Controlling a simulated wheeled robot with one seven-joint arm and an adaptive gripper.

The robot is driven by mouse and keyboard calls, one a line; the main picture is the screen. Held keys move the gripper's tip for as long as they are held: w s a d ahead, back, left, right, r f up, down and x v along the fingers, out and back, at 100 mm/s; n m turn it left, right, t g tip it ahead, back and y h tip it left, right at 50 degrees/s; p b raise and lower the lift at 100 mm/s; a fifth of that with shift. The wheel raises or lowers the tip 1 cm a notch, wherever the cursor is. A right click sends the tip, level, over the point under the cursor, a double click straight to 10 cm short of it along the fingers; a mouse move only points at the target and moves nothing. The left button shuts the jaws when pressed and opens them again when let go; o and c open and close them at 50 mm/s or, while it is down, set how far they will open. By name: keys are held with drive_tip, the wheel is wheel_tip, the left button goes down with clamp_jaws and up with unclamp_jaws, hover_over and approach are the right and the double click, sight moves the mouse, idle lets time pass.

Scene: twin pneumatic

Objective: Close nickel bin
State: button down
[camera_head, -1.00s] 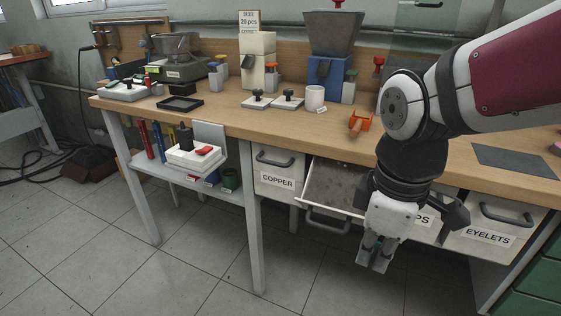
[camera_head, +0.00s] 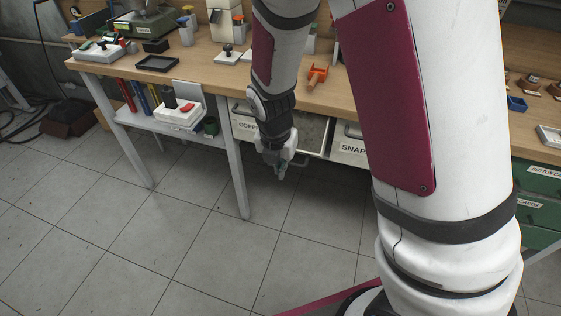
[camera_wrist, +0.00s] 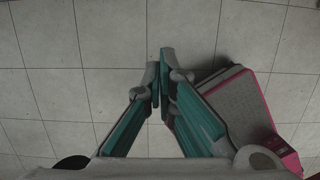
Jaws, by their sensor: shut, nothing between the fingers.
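An open drawer (camera_head: 313,134) sticks out under the bench, between the COPPER drawer (camera_head: 243,124) and the SNAPS drawer (camera_head: 348,147). Its own label cannot be read, but its place suggests the nickel bin. Part of its handle shows just right of my gripper. My gripper (camera_head: 281,174) points down near the left front of this drawer, and my wrist hides part of the drawer front. Whether they touch cannot be told. In the wrist view my gripper (camera_wrist: 160,75) is shut and empty above floor tiles; the drawer is not in that view.
The bench top (camera_head: 215,62) holds a black tray (camera_head: 157,63) and an orange tool (camera_head: 317,75). A side shelf with books and a white box (camera_head: 181,116) stands left of the drawers. Bench legs (camera_head: 236,175) stand at left. The floor in front is clear.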

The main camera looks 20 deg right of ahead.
drive_tip(key=w+d+f+b, duration=0.2)
drive_tip(key=w+d+f, duration=0.1)
drive_tip(key=f, duration=0.3)
drive_tip(key=shift+w+f, duration=0.25)
drive_tip(key=shift+w, duration=0.3)
drive_tip(key=w+d+r+p, duration=0.1)
drive_tip(key=w+d+r, duration=0.1)
drive_tip(key=w+d+r+p, duration=0.1)
drive_tip(key=w+d+r, duration=0.1)
drive_tip(key=w+r, duration=0.1)
drive_tip(key=w+d+r+p, duration=0.2)
drive_tip(key=w+r, duration=0.1)
drive_tip(key=shift+r, duration=0.25)
drive_tip(key=shift+w+d+r+p, duration=0.2)
drive_tip(key=shift+w+d, duration=0.1)
drive_tip(key=shift+w, duration=0.15)
drive_tip(key=shift+w+d+r+p, duration=0.15)
drive_tip(key=shift+w+d, duration=0.1)
drive_tip(key=shift+w, duration=0.15)
drive_tip(key=shift+f, duration=0.1)
drive_tip(key=shift+a, duration=0.1)
